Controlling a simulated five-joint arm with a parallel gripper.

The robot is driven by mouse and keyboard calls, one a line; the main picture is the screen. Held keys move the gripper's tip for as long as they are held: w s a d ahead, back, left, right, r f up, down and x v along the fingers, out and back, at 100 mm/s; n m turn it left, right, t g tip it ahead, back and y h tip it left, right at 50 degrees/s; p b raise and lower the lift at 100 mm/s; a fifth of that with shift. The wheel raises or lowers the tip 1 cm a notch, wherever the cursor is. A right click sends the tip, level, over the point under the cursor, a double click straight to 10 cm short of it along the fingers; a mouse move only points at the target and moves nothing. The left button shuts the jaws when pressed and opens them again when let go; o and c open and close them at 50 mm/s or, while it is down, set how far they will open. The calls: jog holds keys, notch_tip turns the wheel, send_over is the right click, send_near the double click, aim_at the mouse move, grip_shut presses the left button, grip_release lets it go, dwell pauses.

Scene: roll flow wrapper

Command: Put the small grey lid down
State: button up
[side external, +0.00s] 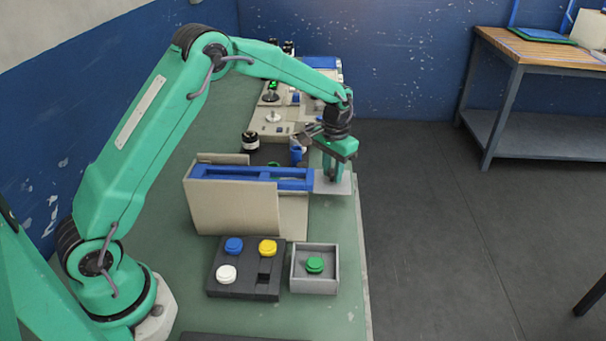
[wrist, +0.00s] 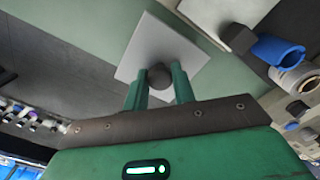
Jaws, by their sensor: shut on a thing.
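The small grey lid is a flat light-grey square plate (side external: 343,184) with a dark round knob, seen beside the blue-topped machine near the bench's right edge. In the wrist view the lid (wrist: 140,50) lies beyond the fingertips, and its dark knob (wrist: 160,75) is between them. My gripper (side external: 333,178) is shut on the lid's knob; it also shows in the wrist view (wrist: 160,84). Whether the lid touches the bench or hangs just above it I cannot tell.
A beige box-like machine with a blue frame (side external: 250,176) stands left of the lid. In front are a dark tray (side external: 216,280) with blue, yellow and white pieces and a grey box (side external: 314,286) holding a green piece. The bench strip (side external: 335,225) near the right edge is clear.

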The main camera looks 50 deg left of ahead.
aim_at(332, 180)
jog(key=shift+f, duration=2)
jog(key=shift+f, duration=0.15)
jog(key=o, duration=1)
notch_tip(332, 180, up, 12)
jog(key=shift+f, duration=0.1)
jog(key=shift+r, duration=0.25)
